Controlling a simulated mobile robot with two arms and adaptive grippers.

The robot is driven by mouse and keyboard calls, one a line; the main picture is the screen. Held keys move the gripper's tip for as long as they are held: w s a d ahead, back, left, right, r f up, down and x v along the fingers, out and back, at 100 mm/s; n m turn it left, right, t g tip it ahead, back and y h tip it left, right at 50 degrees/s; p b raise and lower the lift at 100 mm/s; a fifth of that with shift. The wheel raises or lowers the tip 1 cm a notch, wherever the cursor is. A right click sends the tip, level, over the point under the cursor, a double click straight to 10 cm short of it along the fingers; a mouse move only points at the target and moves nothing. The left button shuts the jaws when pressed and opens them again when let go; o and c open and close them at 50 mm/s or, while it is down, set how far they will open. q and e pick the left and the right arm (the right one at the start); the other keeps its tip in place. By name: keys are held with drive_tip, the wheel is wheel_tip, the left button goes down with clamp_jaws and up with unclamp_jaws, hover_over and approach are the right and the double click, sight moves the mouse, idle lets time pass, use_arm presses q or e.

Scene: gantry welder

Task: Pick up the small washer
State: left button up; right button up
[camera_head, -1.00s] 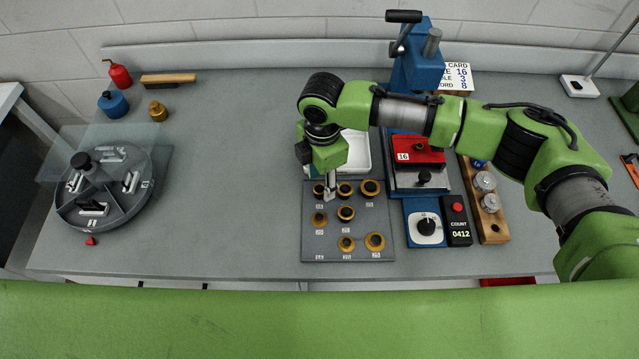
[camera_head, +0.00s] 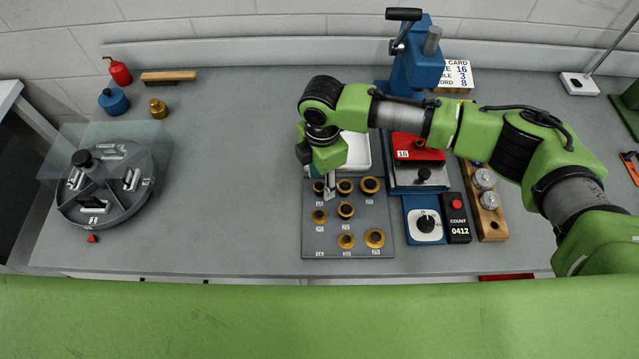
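Several brass-coloured rings with dark centres sit on a grey labelled board (camera_head: 350,225). Small ones are at the board's left (camera_head: 319,216) and front (camera_head: 346,241); larger ones are at its right (camera_head: 370,185). I cannot tell whether one of these is the small washer, and no other washer is clearly visible. My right gripper (camera_head: 329,192) points down over the board's back-left part, beside the back-row rings, and partly hides that row. Its fingers are too small to tell open from shut, and nothing clear shows between them. My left gripper is out of view.
A white tray (camera_head: 357,152) lies behind the board, partly behind my arm. A round divided tray (camera_head: 150,190) stands left. The bench between is clear.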

drive_tip(key=c, duration=0.8)
drive_tip(key=shift+o, duration=0.2)
